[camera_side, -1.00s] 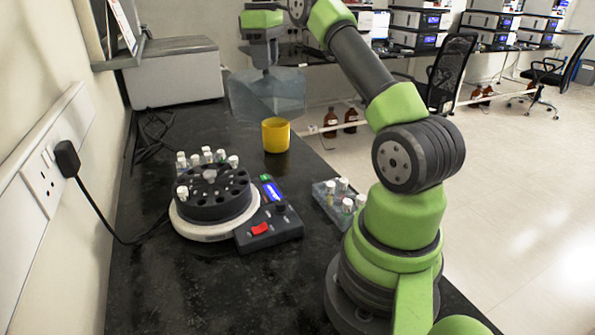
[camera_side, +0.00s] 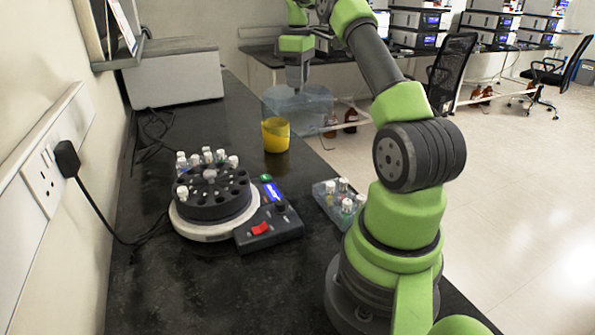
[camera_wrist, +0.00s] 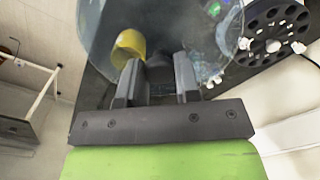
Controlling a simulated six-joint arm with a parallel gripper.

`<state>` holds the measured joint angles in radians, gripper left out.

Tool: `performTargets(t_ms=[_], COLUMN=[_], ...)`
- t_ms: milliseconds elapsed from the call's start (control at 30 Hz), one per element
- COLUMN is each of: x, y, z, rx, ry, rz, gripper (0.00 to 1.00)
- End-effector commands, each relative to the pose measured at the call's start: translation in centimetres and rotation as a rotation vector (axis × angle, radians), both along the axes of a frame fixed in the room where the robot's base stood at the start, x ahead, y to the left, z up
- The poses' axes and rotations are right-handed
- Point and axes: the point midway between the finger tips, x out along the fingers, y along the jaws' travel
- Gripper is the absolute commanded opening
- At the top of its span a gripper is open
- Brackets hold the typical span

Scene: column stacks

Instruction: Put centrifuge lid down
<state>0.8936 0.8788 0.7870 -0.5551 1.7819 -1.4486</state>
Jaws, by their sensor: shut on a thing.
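The centrifuge lid (camera_side: 298,103) is a clear, bluish see-through cover. My gripper (camera_side: 296,86) is shut on its top and holds it in the air, near the bench's right edge beside the yellow cup. In the wrist view the lid (camera_wrist: 215,45) spreads beyond my gripper's fingers (camera_wrist: 158,80), and its knob is mostly hidden between them. The centrifuge (camera_side: 210,200) stands uncovered on the black bench, with several white-capped tubes in its dark rotor. The rotor also shows at the upper right of the wrist view (camera_wrist: 270,28).
The yellow cup (camera_side: 275,135) stands behind the centrifuge, partly seen through the lid. A small rack (camera_side: 339,200) of capped tubes sits at the bench's right edge. A grey box (camera_side: 172,75) is at the back left. The front bench surface (camera_side: 210,290) is clear.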

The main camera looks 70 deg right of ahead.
Motion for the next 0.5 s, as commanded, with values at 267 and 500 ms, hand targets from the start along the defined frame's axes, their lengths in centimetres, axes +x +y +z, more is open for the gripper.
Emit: performTargets(t_ms=[267,500], x=[0.0,0.0], y=[0.1,0.1], z=[-4.1,-8.7], rx=[0.002,0.002], ry=[-0.001,0.000], rz=[-0.002,-0.002], gripper=[0.00,0.00])
